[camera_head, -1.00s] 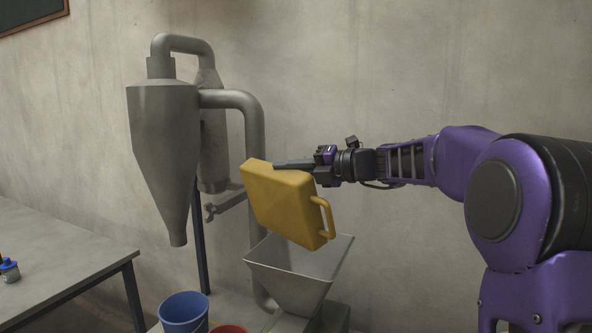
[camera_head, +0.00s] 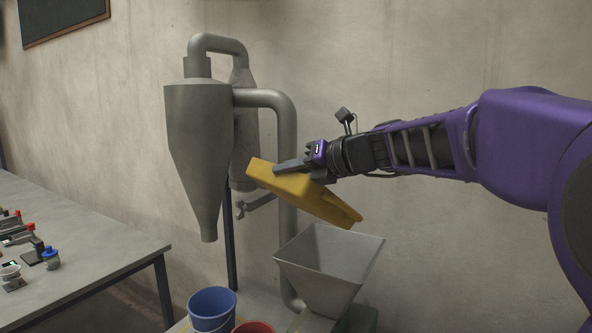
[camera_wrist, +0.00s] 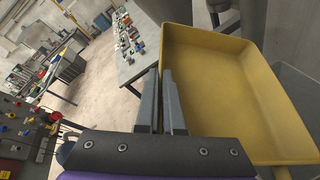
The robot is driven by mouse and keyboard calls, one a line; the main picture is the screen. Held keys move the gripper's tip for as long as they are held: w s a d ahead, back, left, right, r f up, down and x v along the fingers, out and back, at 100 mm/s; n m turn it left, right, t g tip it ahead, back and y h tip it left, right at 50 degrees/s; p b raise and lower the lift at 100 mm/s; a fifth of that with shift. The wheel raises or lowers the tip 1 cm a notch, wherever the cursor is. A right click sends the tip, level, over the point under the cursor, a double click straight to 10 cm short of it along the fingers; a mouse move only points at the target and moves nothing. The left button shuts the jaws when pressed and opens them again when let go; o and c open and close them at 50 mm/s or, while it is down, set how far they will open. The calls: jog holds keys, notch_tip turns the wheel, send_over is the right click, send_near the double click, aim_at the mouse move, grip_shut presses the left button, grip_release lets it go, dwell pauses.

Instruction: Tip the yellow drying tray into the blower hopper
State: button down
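The yellow drying tray (camera_head: 300,190) hangs in the air above the blower hopper (camera_head: 330,262), a grey open funnel. In the head view the tray slants, its right end lower and over the hopper mouth, apart from it. My gripper (camera_head: 285,167) is at the tray's upper side, its fingers close together. In the wrist view the fingers (camera_wrist: 160,105) are shut at the left edge of the tray (camera_wrist: 230,90); the exact grip point is hidden. The tray's inside looks bare there, with no contents visible.
A grey cyclone with pipes (camera_head: 200,130) stands left of the hopper, against the wall. A blue bucket (camera_head: 212,310) and a red bucket (camera_head: 254,328) stand below left. A table (camera_head: 90,255) with small items is at the left.

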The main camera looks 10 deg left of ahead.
jog(key=s+a+r+n+h, duration=0.1)
jog(key=s+a+n+t+h, duration=0.1)
jog(key=n, duration=0.1)
jog(key=s+r+n+t, duration=0.1)
jog(key=n, duration=0.1)
jog(key=shift+a+r+h, duration=0.3)
jog(key=shift+a+h, duration=0.1)
